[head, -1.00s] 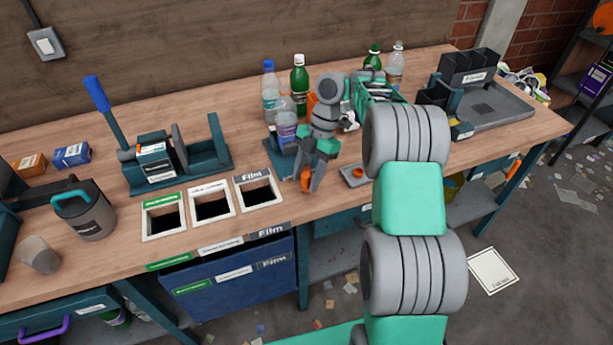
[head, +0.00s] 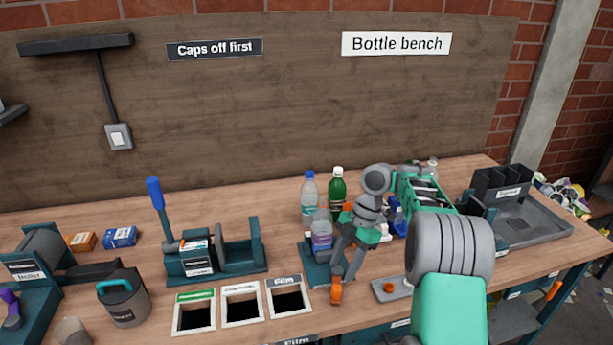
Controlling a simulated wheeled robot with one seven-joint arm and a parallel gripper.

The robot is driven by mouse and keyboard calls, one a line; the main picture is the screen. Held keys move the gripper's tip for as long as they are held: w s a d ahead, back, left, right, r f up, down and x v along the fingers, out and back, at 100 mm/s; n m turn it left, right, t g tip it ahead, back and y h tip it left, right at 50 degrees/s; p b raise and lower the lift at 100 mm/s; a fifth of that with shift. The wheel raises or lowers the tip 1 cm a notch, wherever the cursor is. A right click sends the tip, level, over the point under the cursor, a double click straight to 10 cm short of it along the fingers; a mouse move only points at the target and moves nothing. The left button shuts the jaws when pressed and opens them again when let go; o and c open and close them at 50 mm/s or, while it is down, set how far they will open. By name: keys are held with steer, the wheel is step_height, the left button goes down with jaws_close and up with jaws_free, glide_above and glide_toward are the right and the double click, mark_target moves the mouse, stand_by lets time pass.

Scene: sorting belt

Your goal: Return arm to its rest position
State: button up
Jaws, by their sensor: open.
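My gripper (head: 345,285) hangs at the end of my grey and green arm, above the front part of the bench, right of the bin openings. Its fingers are apart, and I see nothing held between them. A clear bottle (head: 321,232) stands in a teal holder (head: 317,262) just left of and behind the gripper. A small grey tray (head: 393,289) with an orange cap (head: 389,286) lies to the gripper's right. My arm hides part of the bench at the right front.
A blue-capped bottle (head: 309,196) and a green bottle (head: 337,193) stand behind the gripper. A teal crate (head: 425,192) is behind my arm. A lever press (head: 210,262) stands left, with three bin openings (head: 240,305) in front. A dark grey tray (head: 530,232) is at right.

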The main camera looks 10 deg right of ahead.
steer(key=s+a+r+m+t, duration=0.3)
steer(key=s+a+r+m, duration=0.5)
steer(key=m, duration=0.3)
steer(key=s+d+f+m+t+h, duration=0.2)
steer(key=s+d+m, duration=0.4)
steer(key=s+m, duration=0.6)
steer(key=shift+s+d+t+h, duration=0.2)
steer(key=shift+s+t+h, duration=0.2)
steer(key=shift+s+h, duration=0.4)
steer(key=shift+w+a, duration=0.1)
steer(key=shift+w, duration=0.05)
